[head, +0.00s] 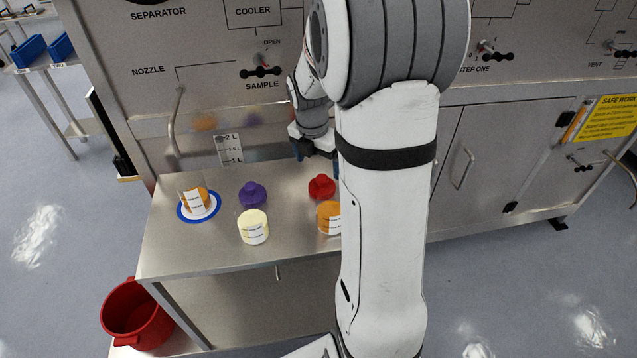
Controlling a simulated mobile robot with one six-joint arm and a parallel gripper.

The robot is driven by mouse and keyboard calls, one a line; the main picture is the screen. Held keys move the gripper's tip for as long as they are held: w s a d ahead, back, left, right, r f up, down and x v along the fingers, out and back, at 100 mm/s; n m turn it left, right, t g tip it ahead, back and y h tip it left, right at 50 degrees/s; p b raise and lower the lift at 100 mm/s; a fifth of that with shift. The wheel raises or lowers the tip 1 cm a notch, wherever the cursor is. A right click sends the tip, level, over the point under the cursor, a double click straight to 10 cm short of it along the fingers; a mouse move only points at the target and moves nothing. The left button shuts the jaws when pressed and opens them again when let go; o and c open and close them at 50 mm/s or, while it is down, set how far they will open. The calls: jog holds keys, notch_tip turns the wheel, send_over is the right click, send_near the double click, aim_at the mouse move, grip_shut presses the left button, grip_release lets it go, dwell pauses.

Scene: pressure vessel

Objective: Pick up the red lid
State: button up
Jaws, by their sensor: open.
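The red lid (321,187) lies on the steel bench, knob up, just behind an orange-filled jar (329,217) that my arm partly hides. My gripper (318,152) is above and slightly behind the red lid, apart from it. Its dark fingers point down toward the bench and are partly hidden by my arm. It is open, and I see nothing held in it.
A purple lid (252,194) and a pale yellow jar (253,227) stand left of the red lid. A container with orange contents (194,198) stands on a blue-rimmed disc (214,209). The steel panel (220,80) rises behind. A red bucket (138,314) is at lower left.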

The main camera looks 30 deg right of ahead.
aim_at(322, 177)
jog(key=f, duration=0.3)
jog(key=d+f, duration=0.1)
jog(key=f, duration=0.3)
jog(key=shift+w+d, duration=0.2)
jog(key=shift+c, duration=0.2)
jog(key=c, duration=1)
